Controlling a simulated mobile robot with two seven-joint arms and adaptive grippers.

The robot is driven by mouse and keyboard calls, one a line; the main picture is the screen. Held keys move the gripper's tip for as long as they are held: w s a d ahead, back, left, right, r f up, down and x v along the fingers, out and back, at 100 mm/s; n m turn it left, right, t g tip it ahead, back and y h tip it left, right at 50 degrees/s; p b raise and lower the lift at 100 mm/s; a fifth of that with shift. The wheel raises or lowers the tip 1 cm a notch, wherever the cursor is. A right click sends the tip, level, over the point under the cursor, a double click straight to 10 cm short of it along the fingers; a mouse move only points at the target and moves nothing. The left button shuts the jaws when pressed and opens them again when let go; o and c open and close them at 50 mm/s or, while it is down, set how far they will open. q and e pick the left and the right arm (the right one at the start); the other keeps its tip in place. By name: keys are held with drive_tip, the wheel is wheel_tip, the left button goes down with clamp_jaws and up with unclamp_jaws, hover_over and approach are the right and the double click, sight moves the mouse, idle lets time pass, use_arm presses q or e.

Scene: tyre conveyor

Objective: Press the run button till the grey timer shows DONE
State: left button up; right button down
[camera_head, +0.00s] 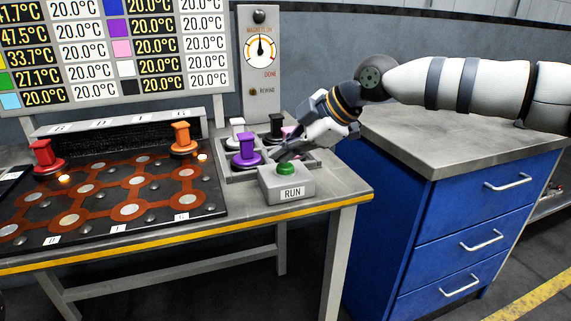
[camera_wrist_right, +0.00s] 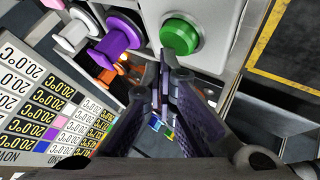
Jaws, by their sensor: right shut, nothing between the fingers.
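The green run button (camera_head: 286,168) sits on a grey box labelled RUN (camera_head: 287,188) at the table's right front corner. It also shows in the right wrist view (camera_wrist_right: 180,37). My right gripper (camera_head: 280,156) is shut and empty, its tips close above and behind the button. In the right wrist view its fingertips (camera_wrist_right: 166,62) lie beside the button; I cannot tell whether they touch it. The grey timer (camera_head: 261,55) stands upright behind the table, with a dial whose needle points about straight up, away from the red DONE mark at lower right. My left gripper is not in view.
A purple piece (camera_head: 246,148) and other pieces stand in a grey tray behind the button box. A black board (camera_head: 110,196) holds a red piece (camera_head: 45,155) and an orange piece (camera_head: 182,138). A temperature display (camera_head: 118,50) stands behind. A blue cabinet (camera_head: 450,220) is at right.

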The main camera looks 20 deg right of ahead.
sight(284, 167)
drive_tip(key=shift+f, duration=0.7)
idle(0.9)
drive_tip(key=shift+r+p, duration=0.35)
drive_tip(key=shift+r, duration=0.7)
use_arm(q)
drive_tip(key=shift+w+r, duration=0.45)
use_arm(e)
drive_tip(key=shift+r, duration=0.1)
drive_tip(key=shift+r+p, duration=0.55)
drive_tip(key=shift+r, duration=1.9)
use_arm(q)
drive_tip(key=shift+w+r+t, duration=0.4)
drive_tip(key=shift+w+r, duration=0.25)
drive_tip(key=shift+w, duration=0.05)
